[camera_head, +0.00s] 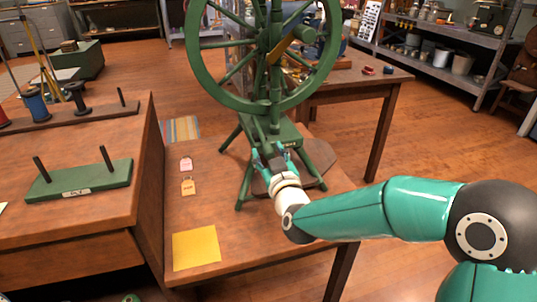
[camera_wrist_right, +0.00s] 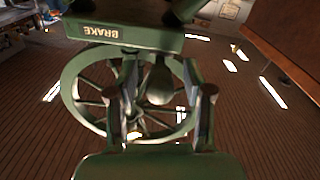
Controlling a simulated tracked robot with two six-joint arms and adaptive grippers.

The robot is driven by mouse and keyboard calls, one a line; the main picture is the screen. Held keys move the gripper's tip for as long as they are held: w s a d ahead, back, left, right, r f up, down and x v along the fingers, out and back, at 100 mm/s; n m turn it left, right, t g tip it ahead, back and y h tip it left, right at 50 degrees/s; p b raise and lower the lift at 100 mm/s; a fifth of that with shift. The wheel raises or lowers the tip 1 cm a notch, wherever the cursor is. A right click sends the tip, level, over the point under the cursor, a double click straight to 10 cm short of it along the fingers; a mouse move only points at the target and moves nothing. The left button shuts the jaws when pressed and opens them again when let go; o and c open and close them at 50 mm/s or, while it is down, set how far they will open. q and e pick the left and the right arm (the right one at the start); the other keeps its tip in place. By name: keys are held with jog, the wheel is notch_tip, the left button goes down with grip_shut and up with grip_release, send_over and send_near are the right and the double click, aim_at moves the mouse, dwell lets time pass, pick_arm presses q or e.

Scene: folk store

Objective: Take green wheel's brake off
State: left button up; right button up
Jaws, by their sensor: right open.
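The green spinning wheel (camera_head: 200,62) stands upright on the wooden table in the head view. Its base carries a green bar labelled BRAKE (camera_wrist_right: 150,33), upside down in the right wrist view. A rounded dark green knob (camera_wrist_right: 159,82) shows below that bar, between the fingers in the picture. My right gripper (camera_head: 271,157) is at the front of the wheel's base; in the right wrist view its fingers (camera_wrist_right: 160,98) are apart on either side of the knob. I cannot tell whether they touch it. My left gripper is not in view.
The wheel's table holds a yellow sheet (camera_head: 196,247), a pink tag (camera_head: 186,164) and an orange tag (camera_head: 188,186). A green peg stand (camera_head: 80,181) is on the left bench. Another table (camera_head: 365,76) stands behind the wheel.

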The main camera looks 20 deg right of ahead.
aim_at(268, 147)
grip_shut()
dwell(0.4)
jog(key=shift+r+p, duration=0.25)
jog(key=shift+p, duration=0.35)
notch_tip(268, 147, up, 4)
jog(key=g+p, duration=0.2)
jog(key=p, duration=0.5)
jog(key=g+p, duration=0.2)
jog(key=p, duration=0.5)
jog(key=g+p, duration=0.2)
jog(key=p, duration=0.6)
jog(key=shift+w+r, duration=0.1)
jog(key=shift+r, duration=0.15)
jog(key=shift+f+g+p, duration=0.1)
jog(key=shift+g+p, duration=0.2)
jog(key=shift+p, duration=0.5)
jog(key=shift+w, duration=0.1)
grip_release()
